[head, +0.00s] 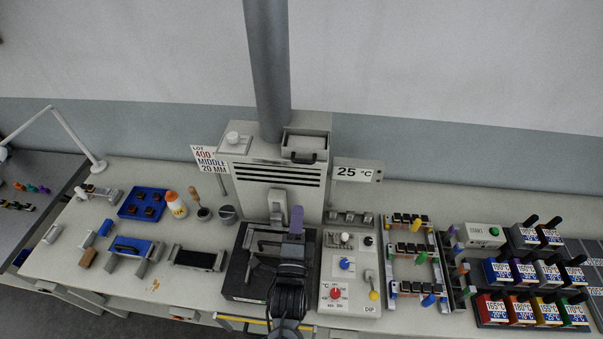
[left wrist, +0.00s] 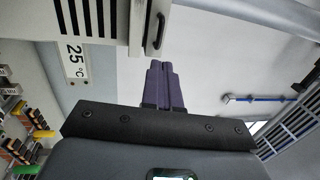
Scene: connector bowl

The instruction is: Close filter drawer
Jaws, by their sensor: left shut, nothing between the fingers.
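The filter drawer (head: 305,143) is at the top right of the grey machine and has a dark handle on its front. Its top looks open in the head view, and it seems to stand out from the machine. In the left wrist view the drawer (left wrist: 138,22) and its dark handle (left wrist: 156,34) show at the top, just beyond my fingertips. My left gripper (head: 297,209) is shut and empty, its purple fingers in front of and below the drawer. The fingers also show in the left wrist view (left wrist: 164,62), apart from the handle. My right gripper is not in view.
The grey machine (head: 260,185) has a thick pipe on top and a 25 °C sign (head: 355,171) at its right. A control panel (head: 350,275) with knobs stands right of my arm. Racks and labelled blocks fill the right bench. Air in front of the drawer looks clear.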

